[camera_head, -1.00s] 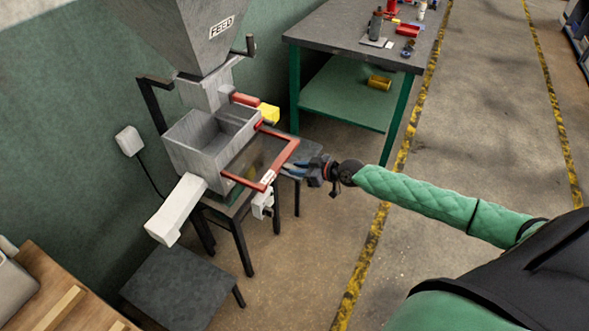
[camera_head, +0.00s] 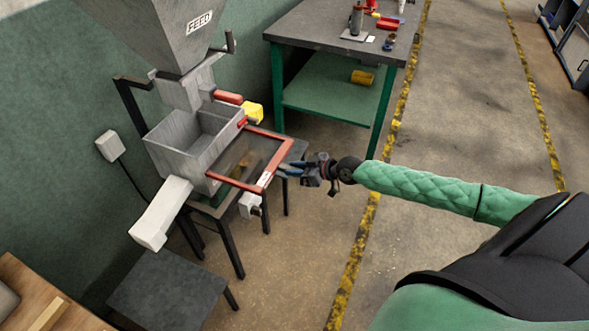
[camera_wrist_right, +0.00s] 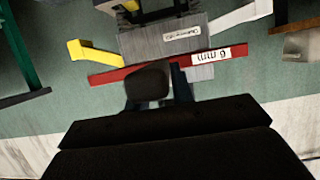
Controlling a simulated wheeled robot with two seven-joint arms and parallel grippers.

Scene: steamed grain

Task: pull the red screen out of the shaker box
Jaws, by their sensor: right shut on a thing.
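The red screen (camera_head: 279,155) is a red frame around a dark mesh. It sticks out of the right side of the grey shaker box (camera_head: 190,160), with its inner end at the box wall. My right gripper (camera_head: 284,170) is at the frame's outer edge and shut on it. In the right wrist view the red front bar (camera_wrist_right: 120,74) with a "6 mm" label runs across, and the gripper fingers (camera_wrist_right: 165,84) meet it near the middle. My left gripper is not in view.
A grey feed hopper (camera_head: 165,30) stands above the box. A yellow part (camera_head: 253,112) and a white chute (camera_head: 160,213) sit beside it. A green-legged workbench (camera_head: 320,35) stands behind. The floor to the right (camera_head: 460,110) is clear.

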